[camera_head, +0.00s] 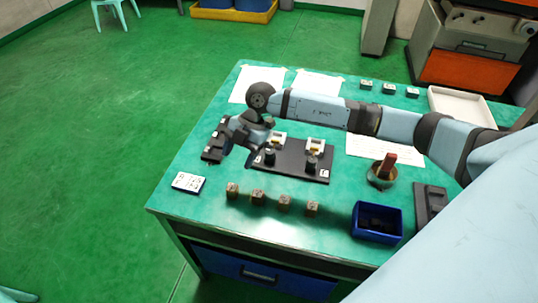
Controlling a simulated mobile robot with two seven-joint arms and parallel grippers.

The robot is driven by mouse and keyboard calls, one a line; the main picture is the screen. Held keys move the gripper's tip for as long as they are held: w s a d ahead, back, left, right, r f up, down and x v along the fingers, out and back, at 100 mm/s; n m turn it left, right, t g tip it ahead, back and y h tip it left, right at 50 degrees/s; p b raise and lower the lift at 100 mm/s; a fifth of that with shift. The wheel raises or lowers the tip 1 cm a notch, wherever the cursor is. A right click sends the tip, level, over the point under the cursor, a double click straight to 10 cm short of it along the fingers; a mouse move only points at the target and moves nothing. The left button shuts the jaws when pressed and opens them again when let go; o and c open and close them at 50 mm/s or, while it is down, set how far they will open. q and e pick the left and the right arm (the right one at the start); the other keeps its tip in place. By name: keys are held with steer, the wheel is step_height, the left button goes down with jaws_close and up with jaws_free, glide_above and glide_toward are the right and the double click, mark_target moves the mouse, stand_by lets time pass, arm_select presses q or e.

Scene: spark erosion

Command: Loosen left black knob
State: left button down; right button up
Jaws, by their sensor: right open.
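A dark fixture plate (291,165) lies on the green table and carries two black knobs on its front side. The left black knob (269,156) stands beside my right gripper. The right black knob (311,163) stands clear of it. Behind the knobs sit two white blocks with yellowish parts, a left one (279,139) and a right one (315,146). My right gripper (251,152) is open, just left of the left knob and close to it; whether they touch cannot be told. Its fingers are small and dark here. My left gripper is not in view.
Several small brown blocks (257,197) stand in a row in front of the plate. A white labelled box (188,182) lies front left.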

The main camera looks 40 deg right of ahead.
mark_target(270, 151)
steer(key=w+d+r+m+t+h, duration=0.1)
steer(key=w+d+r+m+h, duration=0.15)
steer(key=d, duration=0.35)
steer(key=w+d+r+m+h, duration=0.1)
steer(key=d+h, duration=0.3)
steer(key=d, duration=0.3)
steer(key=f, duration=1.4)
steer(key=shift+w+a, duration=0.15)
steer(key=shift+w, duration=0.2)
steer(key=shift+r, duration=0.1)
steer(key=c, duration=0.9)
